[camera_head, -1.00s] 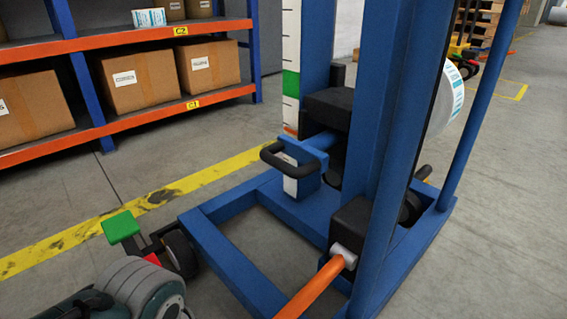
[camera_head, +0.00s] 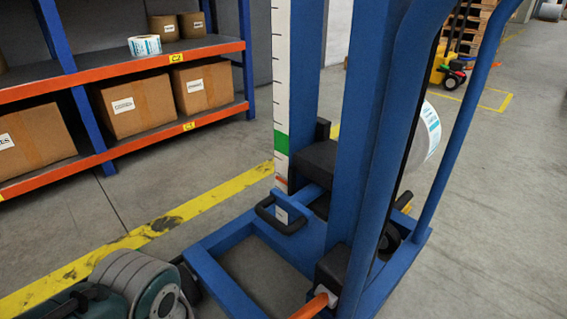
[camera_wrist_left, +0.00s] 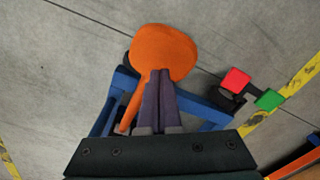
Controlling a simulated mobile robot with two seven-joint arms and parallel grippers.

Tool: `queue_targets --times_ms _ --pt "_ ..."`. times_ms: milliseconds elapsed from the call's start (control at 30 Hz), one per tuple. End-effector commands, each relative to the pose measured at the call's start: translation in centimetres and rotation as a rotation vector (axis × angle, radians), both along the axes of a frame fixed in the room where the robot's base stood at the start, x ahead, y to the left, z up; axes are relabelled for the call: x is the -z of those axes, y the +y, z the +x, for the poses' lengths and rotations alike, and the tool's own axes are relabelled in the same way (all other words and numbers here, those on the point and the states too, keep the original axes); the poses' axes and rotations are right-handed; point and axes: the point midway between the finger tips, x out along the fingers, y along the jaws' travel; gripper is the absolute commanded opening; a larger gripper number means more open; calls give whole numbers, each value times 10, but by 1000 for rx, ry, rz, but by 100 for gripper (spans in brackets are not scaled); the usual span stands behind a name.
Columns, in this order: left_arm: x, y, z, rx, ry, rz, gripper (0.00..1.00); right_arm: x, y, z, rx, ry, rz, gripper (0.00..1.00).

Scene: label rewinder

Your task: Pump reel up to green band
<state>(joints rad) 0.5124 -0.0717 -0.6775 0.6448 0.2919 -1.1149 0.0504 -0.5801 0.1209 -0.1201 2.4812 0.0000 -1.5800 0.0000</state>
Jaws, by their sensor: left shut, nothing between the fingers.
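The blue stacker (camera_head: 375,130) carries the white label reel (camera_head: 424,138) on its far right side. A white scale strip (camera_head: 283,60) on its mast has a green band (camera_head: 282,143). A small orange pointer (camera_head: 281,183) sits below the band. An orange pump lever (camera_head: 312,308) leaves the frame at the bottom. In the left wrist view, its rod and round orange end (camera_wrist_left: 163,50) show. My left gripper (camera_wrist_left: 160,73) is shut and empty, its fingertips overlapping the round end; contact cannot be told. The right gripper is out of view.
Beside the stacker base, a red pedal (camera_wrist_left: 236,79) and a green pedal (camera_wrist_left: 269,99) show in the left wrist view. Shelving with boxes (camera_head: 138,104) stands at left behind a yellow floor line (camera_head: 150,232). Open floor (camera_head: 500,220) lies at right.

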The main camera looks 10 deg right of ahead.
Motion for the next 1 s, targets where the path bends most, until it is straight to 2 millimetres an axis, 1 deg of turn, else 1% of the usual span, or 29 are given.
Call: queue_targets --times_ms 133,233,500,1000 --pt "4 0 0 0 0 -1 0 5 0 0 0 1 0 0" --pt "16 0 0 0 0 -1 0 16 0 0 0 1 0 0" --pt "65 -1 0 -1 -3 -4 0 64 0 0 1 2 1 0" --pt "150 -4 1 1 -6 -10 0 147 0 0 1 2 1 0"
